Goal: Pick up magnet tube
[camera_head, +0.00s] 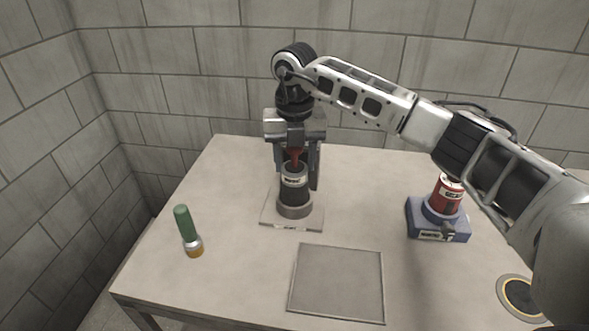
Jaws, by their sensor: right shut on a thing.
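A dark cylindrical tube (293,192) with a pale label stands upright in a round grey holder (296,211) on a light square plate, left of the table's middle. A red piece (295,156) shows at its top, just under the gripper's palm. My right gripper (296,172) points straight down over the tube, with its fingers on either side, shut on it. The finger contact is partly hidden. A red tube (447,194) with a label stands in a blue base (438,228) at the right. Which tube is the magnet one cannot be read. My left gripper is not in view.
A green-handled cylinder (187,229) with a silver and yellow end is at the left of the table (240,262). A flat grey square panel (337,283) lies at the front. A dark round disc (521,298) is at the front right. Block walls (170,95) stand behind.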

